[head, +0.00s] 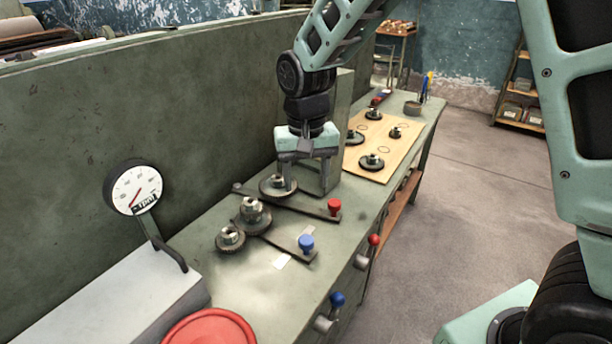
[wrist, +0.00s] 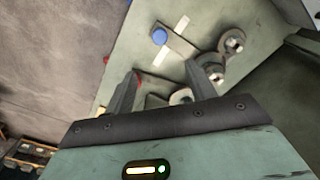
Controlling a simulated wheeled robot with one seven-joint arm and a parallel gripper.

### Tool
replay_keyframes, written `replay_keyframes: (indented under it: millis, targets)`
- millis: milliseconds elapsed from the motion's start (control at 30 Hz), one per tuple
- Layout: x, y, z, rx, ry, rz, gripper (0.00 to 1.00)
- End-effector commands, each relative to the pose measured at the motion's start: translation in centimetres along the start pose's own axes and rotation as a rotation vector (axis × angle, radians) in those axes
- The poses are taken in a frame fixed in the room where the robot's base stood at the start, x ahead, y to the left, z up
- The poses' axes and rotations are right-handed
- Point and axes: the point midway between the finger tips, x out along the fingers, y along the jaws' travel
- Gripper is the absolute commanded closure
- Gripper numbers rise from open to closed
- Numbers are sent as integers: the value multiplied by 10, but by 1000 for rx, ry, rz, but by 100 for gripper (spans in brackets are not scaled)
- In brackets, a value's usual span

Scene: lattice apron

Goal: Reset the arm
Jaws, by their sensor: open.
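My gripper (head: 308,190) points down over the bench, beside the gear (head: 272,187) at the rear lever with the red knob (head: 334,207). The jaws are open, with a clear gap between the two fingers and nothing held. In the wrist view my gripper (wrist: 162,70) shows both fingers apart. Part of a gear (wrist: 181,97) shows near the right finger there. I cannot tell whether a finger touches the gear or the lever. My arm comes down from the top of the head view, bent at the wrist.
Two geared shafts (head: 251,213) and a blue-knobbed lever (head: 306,243) stand nearer on the bench (head: 235,285). A wooden board (head: 385,166) with several gears lies behind the gripper. A dial gauge (head: 136,188) and red dish (head: 210,331) are at front left. A tall panel (head: 190,95) walls the left.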

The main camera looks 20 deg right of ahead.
Motion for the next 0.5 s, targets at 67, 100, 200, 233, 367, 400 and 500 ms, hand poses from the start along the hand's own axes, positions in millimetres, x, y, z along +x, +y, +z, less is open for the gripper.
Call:
replay_keyframes:
  millis: [67, 100, 200, 233, 367, 400, 500]
  targets:
    - [0, 0, 0, 0, 0, 0, 44]
    - [0, 0, 0, 0, 0, 0, 44]
    - [0, 0, 0, -1, 0, 0, 44]
    - [-1, -2, 4, -10, -1, -3, 44]
    - [-13, -16, 41, -121, -8, -33, 44]
    - [-18, -22, 61, -181, -11, -46, 44]
    - [-30, -32, 120, -359, -11, -72, 44]
